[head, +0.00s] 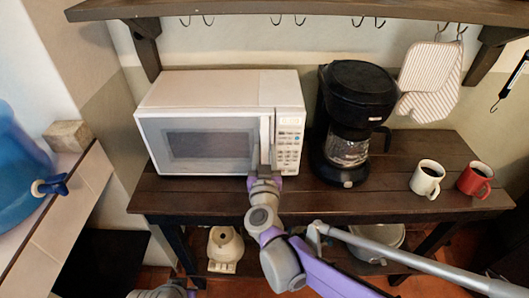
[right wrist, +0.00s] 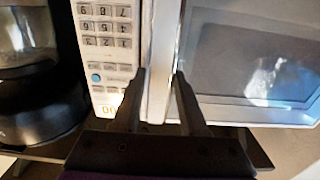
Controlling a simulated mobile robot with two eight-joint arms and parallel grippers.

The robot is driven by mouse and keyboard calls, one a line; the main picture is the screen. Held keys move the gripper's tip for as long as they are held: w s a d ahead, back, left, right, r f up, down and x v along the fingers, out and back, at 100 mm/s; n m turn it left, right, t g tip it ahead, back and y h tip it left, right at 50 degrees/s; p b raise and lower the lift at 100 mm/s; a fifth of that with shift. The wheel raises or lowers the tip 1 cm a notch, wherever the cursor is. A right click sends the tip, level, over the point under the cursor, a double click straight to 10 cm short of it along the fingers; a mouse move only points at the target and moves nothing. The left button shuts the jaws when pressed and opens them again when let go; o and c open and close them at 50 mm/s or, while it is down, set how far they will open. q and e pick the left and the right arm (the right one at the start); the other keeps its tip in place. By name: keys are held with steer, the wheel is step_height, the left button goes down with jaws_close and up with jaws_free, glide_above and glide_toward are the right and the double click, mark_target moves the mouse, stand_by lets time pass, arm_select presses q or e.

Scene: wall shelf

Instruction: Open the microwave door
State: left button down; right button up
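The white microwave (head: 285,92) stands on the dark wooden table, its windowed door (head: 205,143) closed in front. The vertical door handle (head: 265,135) is at the door's right edge, beside the keypad. My right gripper (head: 263,166) is at the lower part of the handle. In the right wrist view, which is upside down, the right gripper's fingers (right wrist: 158,80) lie on both sides of the pale handle (right wrist: 161,45) and appear to touch it. The keypad (right wrist: 108,38) is left of them. Of my left arm, only a small part shows at the bottom edge; its gripper is out of view.
A black coffee maker (head: 355,90) stands close to the microwave's right side. A white mug (head: 426,180) and a red mug (head: 474,181) stand farther right. A shelf (head: 300,8) with hooks runs above. The space left of the microwave looks free.

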jaws_close()
stand_by(1.1)
